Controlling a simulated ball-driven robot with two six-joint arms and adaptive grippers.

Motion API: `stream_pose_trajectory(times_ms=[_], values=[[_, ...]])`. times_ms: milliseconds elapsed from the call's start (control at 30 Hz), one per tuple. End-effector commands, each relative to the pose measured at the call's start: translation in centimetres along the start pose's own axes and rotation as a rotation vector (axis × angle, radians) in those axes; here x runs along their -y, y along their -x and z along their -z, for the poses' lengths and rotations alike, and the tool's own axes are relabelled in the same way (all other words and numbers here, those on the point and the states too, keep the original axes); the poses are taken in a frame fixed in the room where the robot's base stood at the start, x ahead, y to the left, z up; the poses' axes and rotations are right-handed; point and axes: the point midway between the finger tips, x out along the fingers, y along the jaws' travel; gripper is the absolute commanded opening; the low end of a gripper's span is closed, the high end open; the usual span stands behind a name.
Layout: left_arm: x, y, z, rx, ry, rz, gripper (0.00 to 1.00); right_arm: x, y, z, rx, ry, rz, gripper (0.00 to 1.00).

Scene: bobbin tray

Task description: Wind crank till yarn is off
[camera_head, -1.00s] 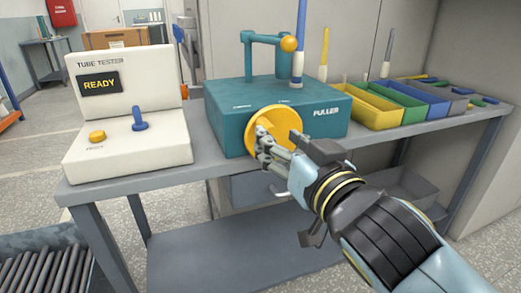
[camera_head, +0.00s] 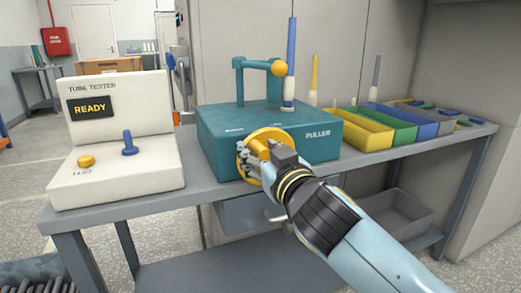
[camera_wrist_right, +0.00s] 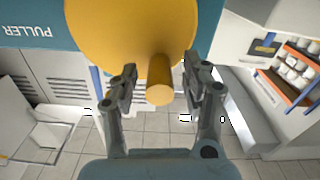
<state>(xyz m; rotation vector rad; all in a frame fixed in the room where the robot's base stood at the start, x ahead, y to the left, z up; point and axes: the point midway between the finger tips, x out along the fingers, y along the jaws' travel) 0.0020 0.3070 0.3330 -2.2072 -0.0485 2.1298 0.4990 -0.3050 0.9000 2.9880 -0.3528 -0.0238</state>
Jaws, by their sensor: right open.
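The teal PULLER machine (camera_head: 222,150) stands on the bench with a yellow crank wheel (camera_head: 283,134) on its front. The wheel also shows in the right wrist view (camera_wrist_right: 110,25), with its yellow peg handle (camera_wrist_right: 160,82) sticking out. My right gripper (camera_head: 255,162) is in front of the wheel. In the right wrist view its two fingers (camera_wrist_right: 160,92) are open, one on each side of the handle, with gaps visible. An upright blue tube (camera_head: 291,48) with a white lower part (camera_head: 288,93) stands on the machine beside a yellow ball. Separate yarn cannot be made out. My left gripper is out of view.
A white tube tester (camera_head: 120,185) reading READY stands to the left. Yellow (camera_head: 358,131), green and blue bins line the bench (camera_head: 190,192) to the right. A grey tray (camera_head: 400,215) sits below.

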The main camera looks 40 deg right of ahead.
Motion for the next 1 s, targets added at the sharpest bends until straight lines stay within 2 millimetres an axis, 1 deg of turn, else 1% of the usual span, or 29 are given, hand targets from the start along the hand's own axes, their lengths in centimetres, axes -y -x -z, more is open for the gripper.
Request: stream_pose_trajectory(times_ms=[267, 367, 633, 767, 1000], values=[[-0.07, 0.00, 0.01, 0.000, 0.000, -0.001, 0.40, 0.00, -0.21, -0.04, 0.001, 0.000, 0.000, 0.48], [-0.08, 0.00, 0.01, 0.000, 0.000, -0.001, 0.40, 0.01, -0.19, -0.04, 0.001, 0.000, 0.000, 0.36], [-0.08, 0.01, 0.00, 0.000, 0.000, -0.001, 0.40, 0.01, -0.18, -0.03, 0.000, -0.001, 0.000, 0.01], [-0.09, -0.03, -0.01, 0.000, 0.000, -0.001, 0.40, 0.06, -0.17, -0.08, 0.001, 0.008, 0.000, 0.00], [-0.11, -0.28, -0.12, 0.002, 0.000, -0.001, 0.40, 0.60, -0.18, -0.52, 0.001, 0.146, -0.001, 0.00]])
